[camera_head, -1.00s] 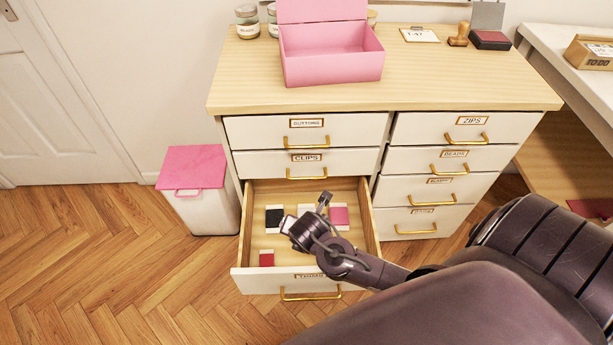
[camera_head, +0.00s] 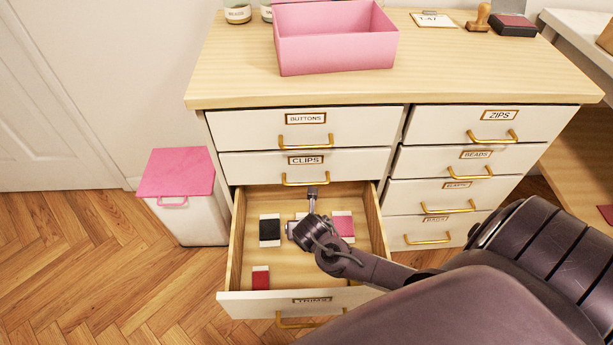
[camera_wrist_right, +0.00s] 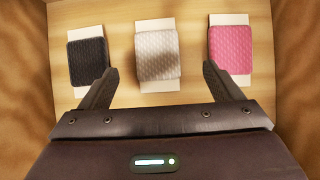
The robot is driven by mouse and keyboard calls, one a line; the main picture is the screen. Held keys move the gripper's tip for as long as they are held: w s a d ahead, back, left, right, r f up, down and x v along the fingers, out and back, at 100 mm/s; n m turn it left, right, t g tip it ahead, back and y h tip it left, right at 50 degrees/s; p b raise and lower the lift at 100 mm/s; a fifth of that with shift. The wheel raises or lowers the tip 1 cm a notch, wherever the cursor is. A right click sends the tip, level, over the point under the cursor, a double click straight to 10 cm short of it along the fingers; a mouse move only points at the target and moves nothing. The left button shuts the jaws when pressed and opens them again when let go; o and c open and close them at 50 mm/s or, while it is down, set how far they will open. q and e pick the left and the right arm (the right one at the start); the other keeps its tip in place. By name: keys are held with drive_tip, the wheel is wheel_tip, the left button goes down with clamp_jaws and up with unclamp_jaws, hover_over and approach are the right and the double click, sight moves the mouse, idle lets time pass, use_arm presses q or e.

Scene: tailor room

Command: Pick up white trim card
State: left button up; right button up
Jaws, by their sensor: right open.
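The white trim card (camera_wrist_right: 158,55) lies flat in the open trims drawer, between a black trim card (camera_wrist_right: 88,60) and a pink trim card (camera_wrist_right: 231,50). In the head view my right gripper (camera_head: 311,198) mostly covers the white card; the black card (camera_head: 270,230) and pink card (camera_head: 343,225) show on either side of it. In the right wrist view my right gripper (camera_wrist_right: 158,82) is open and empty, with its fingers spread to either side of the white card and apart from it. My left gripper is not in view.
The drawer (camera_head: 265,303) has walls on all sides, and a red trim card (camera_head: 261,279) lies near its front left. The closed clips drawer (camera_head: 347,164) is above. A pink box (camera_head: 335,52) stands on the cabinet top. A pink-lidded bin (camera_head: 176,172) is at left.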

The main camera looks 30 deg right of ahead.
drive_tip(key=shift+w+d+f, duration=0.1)
drive_tip(key=shift+w+f, duration=0.15)
drive_tip(key=shift+f, duration=0.35)
drive_tip(key=shift+w+f+b, duration=0.3)
drive_tip(key=shift+f+b, duration=0.45)
drive_tip(key=shift+f, duration=0.2)
drive_tip(key=shift+b+x, duration=0.55)
drive_tip(key=shift+x, duration=0.65)
drive_tip(key=shift+w+f, duration=0.2)
drive_tip(key=shift+f, duration=0.1)
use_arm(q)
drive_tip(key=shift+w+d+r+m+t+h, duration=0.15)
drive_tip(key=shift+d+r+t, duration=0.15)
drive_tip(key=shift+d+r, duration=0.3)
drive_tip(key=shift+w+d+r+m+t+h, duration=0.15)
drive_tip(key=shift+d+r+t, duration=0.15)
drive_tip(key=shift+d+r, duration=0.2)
use_arm(e)
drive_tip(key=c, duration=1.1)
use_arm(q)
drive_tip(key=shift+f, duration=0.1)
use_arm(e)
drive_tip(key=shift+o, duration=0.2)
drive_tip(key=shift+r, duration=0.1)
